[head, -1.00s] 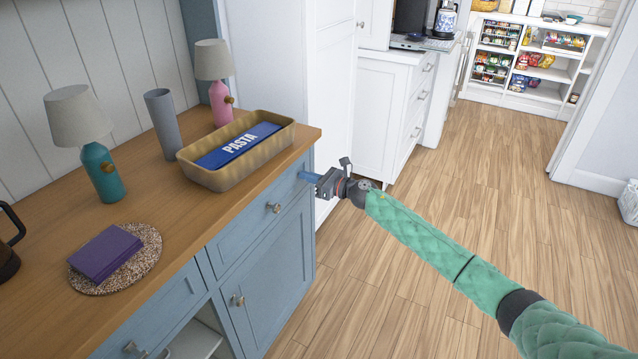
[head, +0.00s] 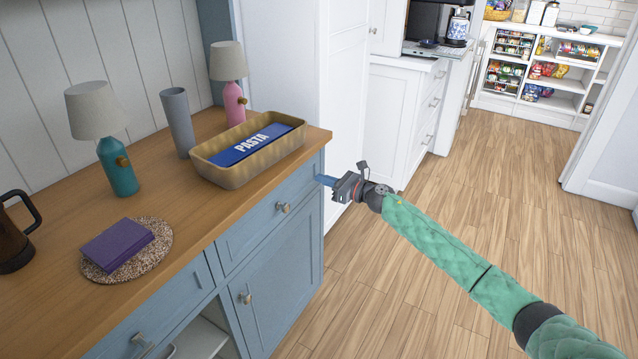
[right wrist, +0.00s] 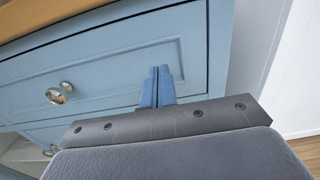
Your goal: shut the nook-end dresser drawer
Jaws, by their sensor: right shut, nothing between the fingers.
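The nook-end dresser drawer (head: 262,223) is the blue drawer front with a round metal knob (head: 284,207), under the wooden top at the far end. Its front looks flush with the dresser frame. In the right wrist view the drawer front (right wrist: 110,72) fills the upper left, with its knob (right wrist: 59,93) at left. My right gripper (head: 327,181) is shut and empty, its blue fingertips at the right end of the drawer front. In the right wrist view the closed fingers (right wrist: 158,86) point at that front; I cannot tell whether they touch it. My left gripper is not in view.
On the dresser top (head: 205,217) stand a pasta basket (head: 215,172), two lamps, a grey vase (head: 178,122), a purple book (head: 117,245) on a round mat and a dark jug. White cabinets (head: 398,115) stand beyond. The wooden floor (head: 420,290) at right is clear.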

